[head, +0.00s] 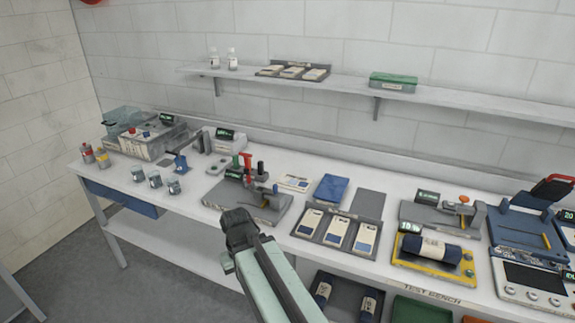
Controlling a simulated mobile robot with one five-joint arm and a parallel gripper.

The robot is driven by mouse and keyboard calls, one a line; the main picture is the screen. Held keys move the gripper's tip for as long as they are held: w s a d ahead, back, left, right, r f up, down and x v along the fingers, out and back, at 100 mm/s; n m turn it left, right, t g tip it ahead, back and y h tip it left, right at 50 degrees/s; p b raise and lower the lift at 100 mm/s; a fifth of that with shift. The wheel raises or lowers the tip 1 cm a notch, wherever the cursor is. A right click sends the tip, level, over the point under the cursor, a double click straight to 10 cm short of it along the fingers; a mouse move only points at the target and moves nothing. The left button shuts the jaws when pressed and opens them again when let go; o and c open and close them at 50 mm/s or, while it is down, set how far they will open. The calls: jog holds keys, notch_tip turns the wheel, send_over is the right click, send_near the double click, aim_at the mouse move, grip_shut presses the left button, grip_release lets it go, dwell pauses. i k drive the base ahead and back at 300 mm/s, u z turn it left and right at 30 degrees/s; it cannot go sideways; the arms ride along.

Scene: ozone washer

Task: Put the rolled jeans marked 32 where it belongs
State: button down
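A dark blue rolled jeans (428,246) with a pale band lies on a yellow-rimmed tray (410,264) on the bench, under a small display reading about 10%. Two more dark rolls, a left one (322,291) and a right one (368,304), sit in a dark bin (346,290) below the bench top. Their pale labels are too small to read, so I cannot tell which roll is marked 32. My gripper (238,222) is in front of the bench edge, apart from all the rolls. Its fingers are not clear, and I see nothing held in it.
A tray of labelled fabric swatches (337,233) lies mid-bench, beside a clamp device (250,200). A blue machine (530,235) stands at the right. Green (420,310) and orange bins are low at the front. A wall shelf (350,83) runs behind. The floor at left is clear.

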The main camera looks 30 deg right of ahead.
aim_at(429, 248)
jog(key=z, duration=1.9)
